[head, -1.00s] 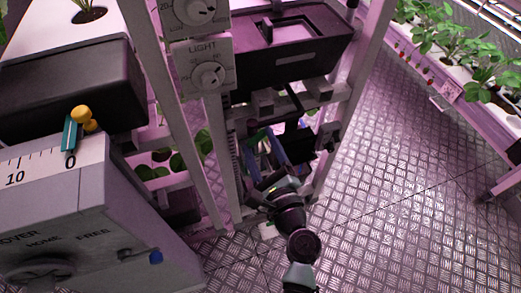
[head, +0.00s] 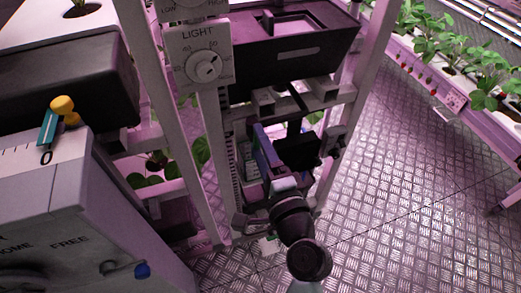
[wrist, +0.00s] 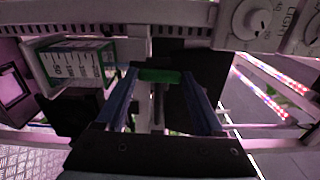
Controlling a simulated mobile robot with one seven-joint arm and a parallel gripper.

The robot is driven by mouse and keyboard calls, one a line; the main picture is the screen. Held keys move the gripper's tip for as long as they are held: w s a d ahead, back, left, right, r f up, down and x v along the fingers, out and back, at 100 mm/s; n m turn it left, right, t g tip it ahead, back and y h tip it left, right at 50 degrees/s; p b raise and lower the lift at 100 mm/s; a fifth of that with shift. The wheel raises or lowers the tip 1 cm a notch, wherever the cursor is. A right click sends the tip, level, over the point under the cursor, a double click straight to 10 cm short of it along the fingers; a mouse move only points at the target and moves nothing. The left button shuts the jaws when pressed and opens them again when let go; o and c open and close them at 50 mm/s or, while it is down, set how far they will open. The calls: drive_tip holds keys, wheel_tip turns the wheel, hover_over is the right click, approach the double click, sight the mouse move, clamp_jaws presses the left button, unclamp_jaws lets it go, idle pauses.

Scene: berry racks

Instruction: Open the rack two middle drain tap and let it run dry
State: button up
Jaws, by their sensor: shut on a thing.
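My gripper (wrist: 160,92) reaches in among the lower parts of the rack frame. In the wrist view its two blue fingers stand apart on either side of a short green bar (wrist: 160,76), and they are shut on it. The bar looks like a tap handle, but the tap body and its outlet are hidden, and I cannot tell which way it is turned. In the head view my gripper (head: 266,150) shows mainly as a blue finger under the black tank; the green bar is hidden there. I see no running water.
A black tank (head: 290,62) sits above my gripper, beside a LIGHT dial (head: 204,65). White rack posts (head: 160,110) stand close to my arm. A white-and-green scale card (wrist: 76,62) is left of the fingers. A grey cabinet (head: 85,215) stands at left; metal floor (head: 400,180) is clear at right.

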drive_tip(key=shift+n, duration=0.4)
drive_tip(key=o, duration=1.4)
drive_tip(key=shift+s, duration=0.1)
drive_tip(key=b+v, duration=0.1)
drive_tip(key=v, duration=1.1)
drive_tip(key=shift+s+d, duration=0.15)
drive_tip(key=shift+s, duration=0.25)
drive_tip(key=shift+r, duration=0.1)
